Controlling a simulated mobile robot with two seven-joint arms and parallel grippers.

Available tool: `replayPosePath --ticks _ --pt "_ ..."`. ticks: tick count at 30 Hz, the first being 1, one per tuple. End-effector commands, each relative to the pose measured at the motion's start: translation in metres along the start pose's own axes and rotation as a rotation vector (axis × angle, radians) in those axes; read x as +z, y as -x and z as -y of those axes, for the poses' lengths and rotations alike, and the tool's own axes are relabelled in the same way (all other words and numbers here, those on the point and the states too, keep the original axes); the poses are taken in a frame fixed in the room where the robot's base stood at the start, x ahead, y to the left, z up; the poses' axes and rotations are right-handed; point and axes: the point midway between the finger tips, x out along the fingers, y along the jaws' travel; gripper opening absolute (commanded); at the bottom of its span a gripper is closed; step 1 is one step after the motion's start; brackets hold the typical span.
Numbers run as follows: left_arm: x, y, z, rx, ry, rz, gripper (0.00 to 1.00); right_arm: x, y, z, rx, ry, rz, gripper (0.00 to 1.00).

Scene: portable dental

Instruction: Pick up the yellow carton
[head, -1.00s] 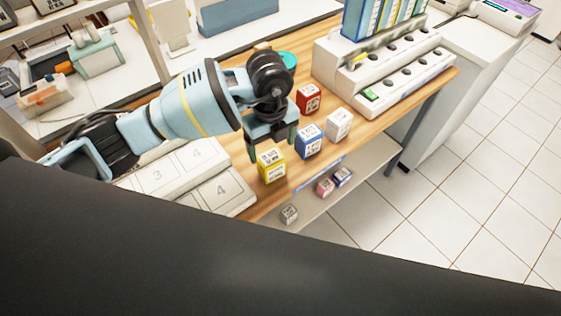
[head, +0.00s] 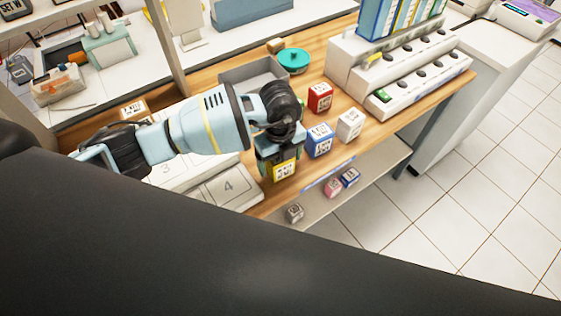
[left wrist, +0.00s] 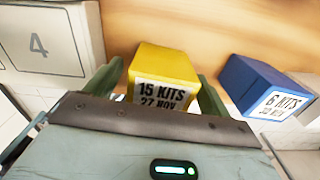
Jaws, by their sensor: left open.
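The yellow carton (head: 284,170) stands on the wooden bench, near its front edge. In the left wrist view the yellow carton (left wrist: 163,66) shows its label "15 KITS 27 NOV". My left gripper (head: 280,160) is over the carton and partly hides it in the head view. In the left wrist view my left gripper (left wrist: 160,92) is open, with one finger on each side of the carton. I cannot tell whether the fingers touch it. My right gripper is not in view.
A blue carton (head: 319,140) stands close to the right of the yellow one, with a white carton (head: 350,124) and a red carton (head: 320,97) beyond. A numbered tray (head: 228,188) lies to the left. Small boxes (head: 333,187) sit on the lower shelf.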

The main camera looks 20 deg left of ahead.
Motion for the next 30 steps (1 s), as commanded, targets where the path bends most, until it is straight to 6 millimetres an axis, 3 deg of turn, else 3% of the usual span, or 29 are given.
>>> replayPosePath --ticks 7,19,30 --pt "0.0002 -0.0012 0.0004 -0.002 0.000 0.001 0.82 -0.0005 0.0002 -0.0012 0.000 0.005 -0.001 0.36" --pt "0.0003 -0.0008 0.0004 -0.002 0.000 0.001 0.33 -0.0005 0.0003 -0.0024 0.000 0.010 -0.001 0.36" --pt "0.0005 0.0052 0.0008 -0.004 0.000 0.002 0.33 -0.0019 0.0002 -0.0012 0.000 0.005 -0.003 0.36"
